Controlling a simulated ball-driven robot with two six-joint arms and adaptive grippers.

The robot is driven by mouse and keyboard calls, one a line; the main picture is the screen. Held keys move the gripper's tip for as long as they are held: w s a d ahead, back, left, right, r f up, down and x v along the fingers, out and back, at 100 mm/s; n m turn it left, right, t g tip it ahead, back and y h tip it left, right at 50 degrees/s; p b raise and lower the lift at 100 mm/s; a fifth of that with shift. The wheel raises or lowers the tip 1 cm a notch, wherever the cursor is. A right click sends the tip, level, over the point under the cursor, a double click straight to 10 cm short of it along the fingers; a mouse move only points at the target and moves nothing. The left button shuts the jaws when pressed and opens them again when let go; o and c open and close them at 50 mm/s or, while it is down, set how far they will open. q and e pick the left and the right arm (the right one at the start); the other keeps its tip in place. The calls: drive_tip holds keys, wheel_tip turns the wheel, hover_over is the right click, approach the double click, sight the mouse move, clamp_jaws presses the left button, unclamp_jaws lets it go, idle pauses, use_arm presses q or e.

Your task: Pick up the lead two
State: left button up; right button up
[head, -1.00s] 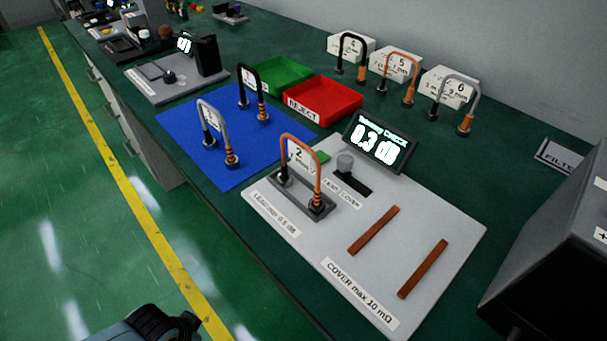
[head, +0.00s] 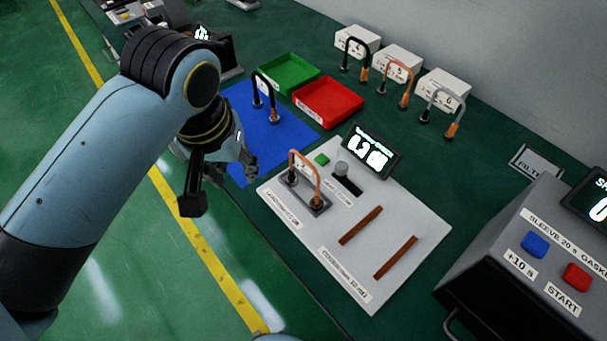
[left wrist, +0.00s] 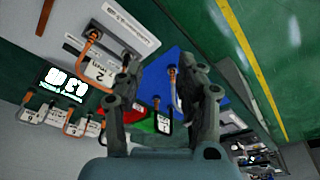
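Lead two is an orange loop (head: 305,166) with black ends and a white tag marked 2. It stands upright on a dark holder on the pale check board (head: 335,275). In the left wrist view, the tag of lead two (left wrist: 96,72) is left of the fingers. My left gripper (head: 219,184) is open with nothing between its fingers, above the bench's front edge, left of lead two and apart from it. It also shows in the left wrist view (left wrist: 162,68). My right gripper is not in view.
A black lead (head: 264,94) stands on the blue mat (head: 292,135); my left arm hides part of the mat. Green (head: 288,75) and red (head: 328,103) trays lie behind. Several leads stand by white boxes (head: 398,63) at the back. A grey machine (head: 520,255) stands right.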

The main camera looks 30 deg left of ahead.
sight(306, 159)
use_arm(q)
drive_tip(key=w+d+r+n, duration=0.1)
drive_tip(key=w+d+n, duration=0.1)
drive_tip(key=w+n, duration=0.1)
drive_tip(key=w+d+r+n+g, duration=0.1)
drive_tip(key=w+d+r+n, duration=0.1)
drive_tip(key=w+n, duration=0.1)
drive_tip(key=w+d+r+n+g, duration=0.1)
drive_tip(key=w+d+n, duration=0.1)
drive_tip(key=w, duration=0.2)
drive_tip(key=shift+w+r+n+h+p, duration=0.35)
drive_tip(key=shift+n+h, duration=0.05)
drive_tip(key=shift+w+d+f, duration=0.1)
drive_tip(key=shift+w+f, duration=0.05)
drive_tip(key=shift+f, duration=0.2)
wheel_tip(306, 159, down, 4)
drive_tip(key=shift+f, duration=0.25)
drive_tip(key=f, duration=0.1)
drive_tip(key=f+p, duration=0.1)
drive_tip(key=f, duration=0.2)
drive_tip(key=shift+d+f+p, duration=0.2)
drive_tip(key=shift+d+p, duration=0.05)
drive_tip(key=shift+p, duration=0.1)
drive_tip(key=shift+f, duration=0.45)
clamp_jaws()
